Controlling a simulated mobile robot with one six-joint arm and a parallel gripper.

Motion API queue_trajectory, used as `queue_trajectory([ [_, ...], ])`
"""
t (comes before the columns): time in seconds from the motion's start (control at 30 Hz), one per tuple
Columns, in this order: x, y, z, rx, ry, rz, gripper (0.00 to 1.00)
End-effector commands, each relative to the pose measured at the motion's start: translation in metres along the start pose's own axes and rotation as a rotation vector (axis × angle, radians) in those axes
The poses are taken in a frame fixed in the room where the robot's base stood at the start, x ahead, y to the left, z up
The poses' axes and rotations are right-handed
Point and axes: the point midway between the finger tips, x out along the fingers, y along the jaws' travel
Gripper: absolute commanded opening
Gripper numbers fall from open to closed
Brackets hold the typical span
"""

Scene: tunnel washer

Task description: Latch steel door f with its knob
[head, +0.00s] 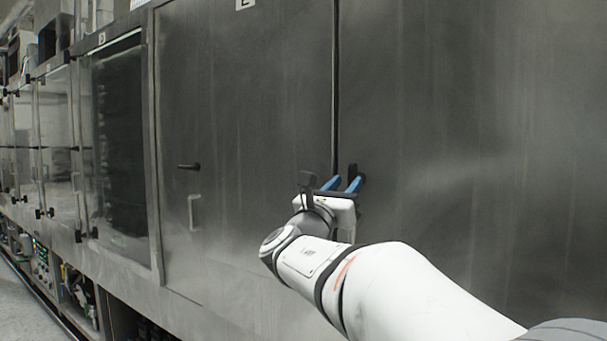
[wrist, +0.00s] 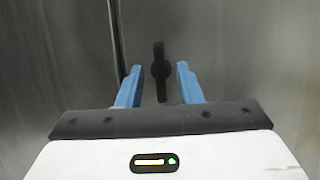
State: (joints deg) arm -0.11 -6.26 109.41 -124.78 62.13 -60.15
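The large steel door right of the vertical seam, taken as door f (head: 480,120), looks flush with its neighbour; its own label is out of view. Its black knob (head: 353,170) sits just right of the seam, partly hidden behind my gripper (head: 343,182). In the wrist view the knob (wrist: 160,60) is a dark upright bar on a round hub. My gripper (wrist: 159,72) is open, with one blue finger on each side of the knob's lower part. Gaps show between the knob and both fingers. I cannot tell whether the knob is latched.
The door marked E (head: 245,120) is left of the seam, with a black knob (head: 188,166) pointing sideways and a pale handle (head: 194,212). A glazed door D (head: 120,140) and more doors run left. Floor (head: 30,305) shows at lower left.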

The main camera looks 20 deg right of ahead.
Motion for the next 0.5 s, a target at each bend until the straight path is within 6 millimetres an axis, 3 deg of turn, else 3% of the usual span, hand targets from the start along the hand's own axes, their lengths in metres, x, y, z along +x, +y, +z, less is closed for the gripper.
queue_trajectory([
  [0.2,0.034,0.000,0.001,-0.001,0.001,-0.002,0.33],
  [0.5,0.046,-0.001,-0.001,0.002,0.002,-0.001,0.33],
])
